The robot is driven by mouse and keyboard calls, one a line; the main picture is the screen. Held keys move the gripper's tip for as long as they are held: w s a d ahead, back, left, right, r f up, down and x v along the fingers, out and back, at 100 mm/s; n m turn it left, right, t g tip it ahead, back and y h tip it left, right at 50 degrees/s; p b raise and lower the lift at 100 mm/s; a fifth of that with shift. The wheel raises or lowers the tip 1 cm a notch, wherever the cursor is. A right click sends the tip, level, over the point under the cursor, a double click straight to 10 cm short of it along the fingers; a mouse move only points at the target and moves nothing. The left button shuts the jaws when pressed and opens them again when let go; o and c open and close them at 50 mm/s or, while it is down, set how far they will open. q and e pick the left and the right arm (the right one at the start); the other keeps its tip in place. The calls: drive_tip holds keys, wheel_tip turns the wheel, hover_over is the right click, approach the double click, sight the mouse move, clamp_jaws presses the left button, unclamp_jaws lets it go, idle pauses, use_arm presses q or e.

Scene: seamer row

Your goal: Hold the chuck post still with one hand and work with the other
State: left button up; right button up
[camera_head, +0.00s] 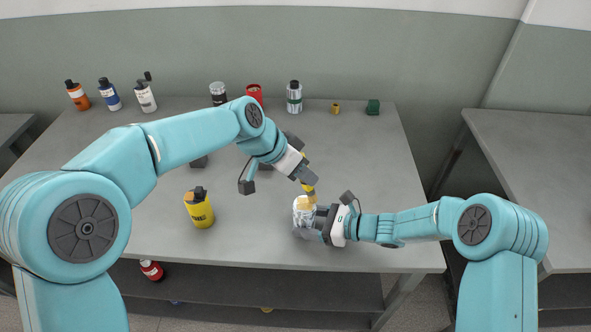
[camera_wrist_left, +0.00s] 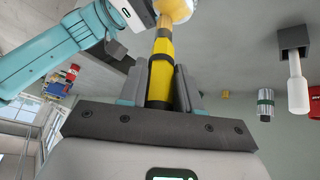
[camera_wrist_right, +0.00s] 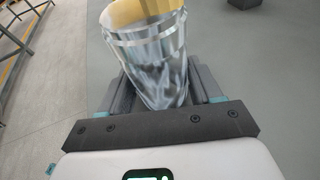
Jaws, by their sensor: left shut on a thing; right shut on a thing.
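My right gripper (camera_head: 318,222) is shut on a silvery cylinder with a gold-coloured top (camera_head: 304,212), which I take to be the chuck post. It stands near the front of the table and fills the middle of the right wrist view (camera_wrist_right: 155,60), tilted there. My left gripper (camera_head: 306,176) is shut on a yellow and black tool with a tan tip (camera_wrist_left: 161,65). In the left wrist view the tip points to the gold top (camera_wrist_left: 175,10). I cannot tell whether they touch. In the head view my left gripper hides part of the tool.
A yellow bottle (camera_head: 199,208) stands on the grey table left of the grippers. Several bottles and cans, including a red can (camera_head: 254,93), line the back edge with a green block (camera_head: 373,107). A dark block with a white shaft (camera_wrist_left: 296,80) shows in the left wrist view. The table's right side is clear.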

use_arm(q)
drive_tip(key=shift+f, duration=0.1)
drive_tip(key=shift+s+a+r, duration=0.15)
drive_tip(key=shift+a+r, duration=0.15)
drive_tip(key=shift+r, duration=0.9)
drive_tip(key=shift+s+a+r, duration=0.15)
drive_tip(key=shift+a+r, duration=0.1)
drive_tip(key=shift+r, duration=0.9)
drive_tip(key=shift+s+a+r, duration=0.15)
drive_tip(key=shift+a+r, duration=0.15)
drive_tip(key=shift+r, duration=0.9)
idle(0.9)
